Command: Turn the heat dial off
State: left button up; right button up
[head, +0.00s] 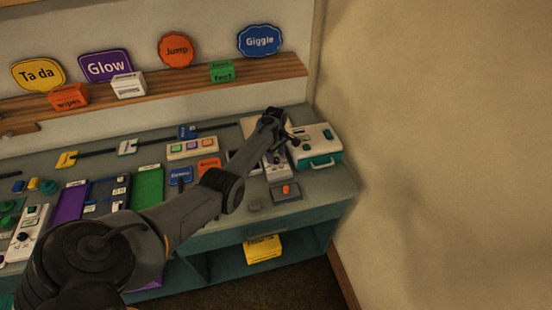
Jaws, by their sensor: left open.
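My left arm reaches across the counter, and my left gripper (292,134) is open at the far right of the counter. It is over or beside the left edge of a white and teal box (318,146) with small dark knobs on top. A pale control panel (275,166) lies just below the gripper, partly covered by my arm. No label reading heat is legible, so I cannot tell which control is the heat dial. Another white panel with a dark knob (22,237) stands at the far left. My right gripper is not in view.
A wooden shelf (190,90) behind holds small boxes under colored word signs. A grey block with an orange button (287,191) sits near the counter's front right. A three-button panel (192,147) stands left of my gripper. The wall closes off the right.

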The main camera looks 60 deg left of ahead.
pick_arm(q)
jog(key=shift+f, duration=0.9)
jog(key=c, duration=1.1)
jog(key=shift+o, duration=0.2)
